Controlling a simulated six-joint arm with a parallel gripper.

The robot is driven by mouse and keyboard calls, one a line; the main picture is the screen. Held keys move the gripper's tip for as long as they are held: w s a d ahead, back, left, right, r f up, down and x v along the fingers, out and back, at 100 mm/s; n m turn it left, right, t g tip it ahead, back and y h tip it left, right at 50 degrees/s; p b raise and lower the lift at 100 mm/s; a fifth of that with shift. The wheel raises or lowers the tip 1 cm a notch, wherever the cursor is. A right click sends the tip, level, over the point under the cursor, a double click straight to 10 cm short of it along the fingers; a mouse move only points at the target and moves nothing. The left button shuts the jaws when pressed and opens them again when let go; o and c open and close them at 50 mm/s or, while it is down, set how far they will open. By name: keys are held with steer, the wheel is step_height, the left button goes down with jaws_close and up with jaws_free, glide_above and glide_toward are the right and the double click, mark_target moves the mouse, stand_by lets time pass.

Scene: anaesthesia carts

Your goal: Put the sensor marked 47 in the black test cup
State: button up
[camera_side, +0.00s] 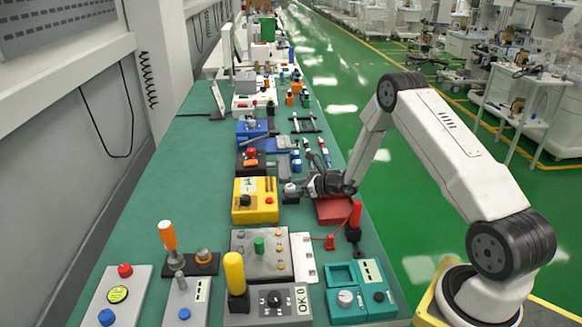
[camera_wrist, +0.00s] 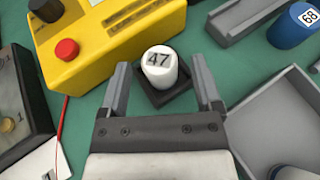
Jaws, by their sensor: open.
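The white sensor marked 47 (camera_wrist: 158,70) stands upright in or on a small square black holder (camera_wrist: 177,91) in the wrist view. Whether this holder is the black test cup, I cannot tell. My gripper (camera_wrist: 160,66) is open, with one finger on each side of the sensor and a visible gap to each. In the side view the sensor shows as a small white cylinder (camera_side: 290,187) just left of my gripper (camera_side: 300,188), by the yellow box. No other black cup is clear to me.
The yellow box (camera_wrist: 120,35) with a red button is close on the left. A blue cylinder marked 68 (camera_wrist: 294,24) stands at the upper right. A grey tray (camera_wrist: 237,132) lies on the right. Several control boxes crowd the bench's near end; its left strip (camera_side: 165,180) is clear.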

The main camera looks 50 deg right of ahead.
steer(key=v, duration=1.2)
steer(key=shift+a, duration=0.1)
stand_by(0.4)
steer(key=shift+a+r+n+y, duration=0.15)
steer(key=shift+a+n+y, duration=0.15)
steer(key=s+a+r+n+g+y, duration=0.1)
steer(key=s+a+n+g+y, duration=0.2)
steer(key=a+n, duration=0.35)
steer(key=s+a+r+n+g, duration=0.2)
steer(key=a+n+g, duration=0.3)
steer(key=a, duration=0.3)
steer(key=s+a+r+n+g+h, duration=0.1)
steer(key=s+a+r+n+h, duration=0.1)
steer(key=n, duration=0.8)
steer(key=s+a+r+n+g+h, duration=0.1)
steer(key=s+a+r+n+h, duration=0.2)
steer(key=s+n, duration=0.4)
steer(key=a+n+h, duration=0.1)
steer(key=n+h, duration=0.1)
steer(key=n, duration=0.2)
steer(key=shift+s+a+r, duration=0.15)
steer(key=shift+s+a, duration=0.05)
steer(key=shift+s, duration=0.15)
